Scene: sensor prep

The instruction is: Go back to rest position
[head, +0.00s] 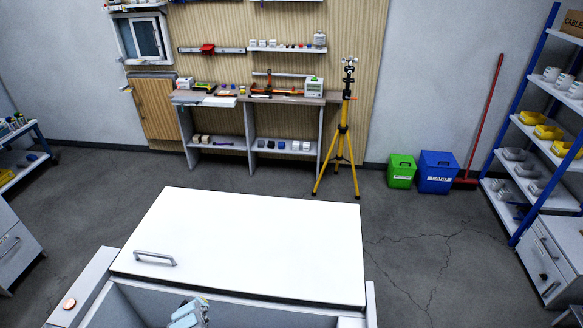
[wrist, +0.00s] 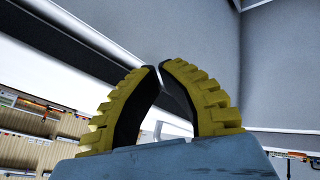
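My gripper (wrist: 158,68) shows in the wrist view as two curved fingers with yellow ribbed backs and dark inner pads. The fingertips come together at the top, and nothing is held between them. Pale grey surfaces and a dark edge lie behind the fingers. In the head view a grey-blue part of my arm shows at the bottom edge, in front of an open grey box-like unit (head: 240,305). The fingers cannot be made out there.
A large white lid (head: 255,240) with a handle (head: 155,258) tops the grey unit. A workbench (head: 320,98) and yellow tripod (head: 342,140) stand at the back wall. Green (head: 401,172) and blue (head: 437,173) bins and shelves (head: 545,130) are right. Open floor lies between.

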